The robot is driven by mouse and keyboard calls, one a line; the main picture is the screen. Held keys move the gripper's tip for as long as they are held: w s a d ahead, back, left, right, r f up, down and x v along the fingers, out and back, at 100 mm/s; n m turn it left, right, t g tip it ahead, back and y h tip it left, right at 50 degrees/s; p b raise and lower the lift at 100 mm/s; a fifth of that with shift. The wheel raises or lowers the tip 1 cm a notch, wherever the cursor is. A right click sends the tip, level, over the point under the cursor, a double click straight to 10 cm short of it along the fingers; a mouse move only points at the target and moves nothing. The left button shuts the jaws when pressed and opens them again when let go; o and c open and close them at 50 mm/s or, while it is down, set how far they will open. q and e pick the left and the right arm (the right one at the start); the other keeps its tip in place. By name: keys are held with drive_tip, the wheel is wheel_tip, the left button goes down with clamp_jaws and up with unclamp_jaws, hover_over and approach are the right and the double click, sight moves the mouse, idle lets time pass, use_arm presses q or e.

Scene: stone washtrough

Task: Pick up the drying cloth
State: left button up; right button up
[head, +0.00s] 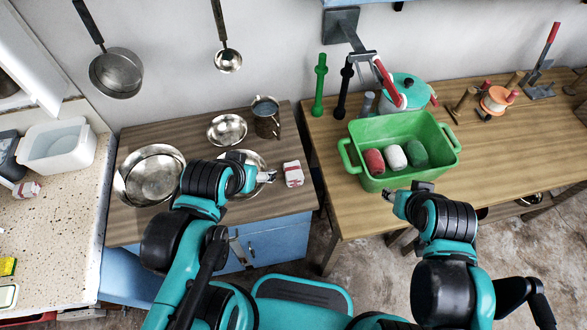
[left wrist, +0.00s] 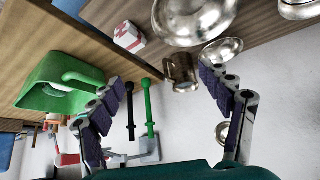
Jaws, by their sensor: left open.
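A small folded white cloth with red marks (head: 293,174) lies near the right edge of the dark wooden counter. It also shows in the left wrist view (left wrist: 129,37), at the upper left, beyond the fingertips. My left gripper (head: 268,175) is just left of the cloth, apart from it. In the left wrist view its fingers (left wrist: 162,80) are spread wide with nothing between them. My right gripper (head: 405,190) is in front of the green tub; its finger opening is not clear.
Metal bowls (head: 152,174) and a metal mug (head: 266,118) stand on the dark counter (head: 150,135) around my left arm. The green tub (head: 352,160) holds red, white and green rolls on the right table. A gap separates the counter from that table.

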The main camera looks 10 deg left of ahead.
use_arm(q)
drive_tip(key=shift+o, duration=0.6)
drive_tip(key=n+g+h+b, duration=0.15)
drive_tip(key=n+g, duration=0.55)
drive_tip(key=n, duration=1.5)
hover_over(293, 170)
drive_tip(key=f, duration=1.1)
drive_tip(key=shift+s+a+f, duration=0.1)
drive_tip(key=shift+s+f, duration=0.2)
wheel_tip(293, 170, down, 3)
drive_tip(key=shift+r+n+b, duration=0.15)
drive_tip(key=shift+n+b, duration=0.15)
drive_tip(key=shift+b, duration=0.5)
drive_tip(key=f+b, duration=0.2)
drive_tip(key=f, duration=0.1)
drive_tip(key=f+b, duration=0.1)
drive_tip(key=f, duration=0.1)
drive_tip(key=shift+w+f, duration=0.25)
drive_tip(key=shift+w, duration=0.1)
drive_tip(key=shift+r, duration=0.15)
drive_tip(key=c, duration=1.2)
